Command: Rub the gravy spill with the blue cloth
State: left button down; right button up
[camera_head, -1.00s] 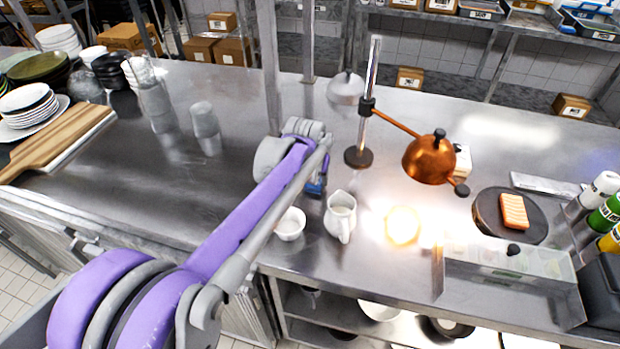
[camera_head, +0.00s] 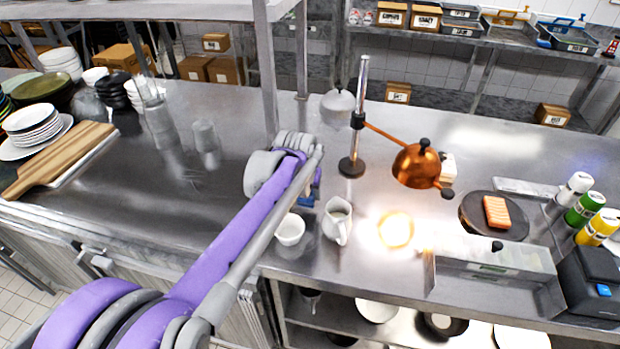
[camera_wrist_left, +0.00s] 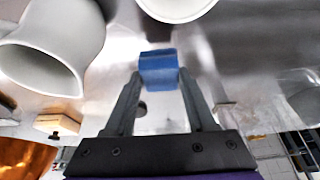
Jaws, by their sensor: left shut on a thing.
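My left gripper (camera_wrist_left: 161,76) is shut on the blue cloth (camera_wrist_left: 158,66), a small folded blue block between its fingertips. In the head view, a bit of blue (camera_head: 316,183) shows at the end of my purple arm, and my wrist hides most of the gripper there. The cloth is low over the steel counter, behind the white bowl and pitcher. I cannot tell whether it touches the counter. I cannot make out the gravy spill; a small dark patch (camera_wrist_left: 141,108) between the fingers is unclear. My right gripper is not in view.
A white bowl (camera_head: 290,230) and a white pitcher (camera_head: 337,222) stand close to my left gripper. A copper heat lamp (camera_head: 416,166) on a post stands to the right. A cutting board (camera_head: 62,160) lies at the left. The counter's middle left is mostly clear.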

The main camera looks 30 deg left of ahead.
pick_arm(q)
notch_tip(320, 180, up, 3)
jog(key=shift+s+p, duration=0.15)
jog(key=shift+p, duration=0.6)
jog(key=shift+r+p, duration=0.4)
jog(key=shift+r, duration=0.3)
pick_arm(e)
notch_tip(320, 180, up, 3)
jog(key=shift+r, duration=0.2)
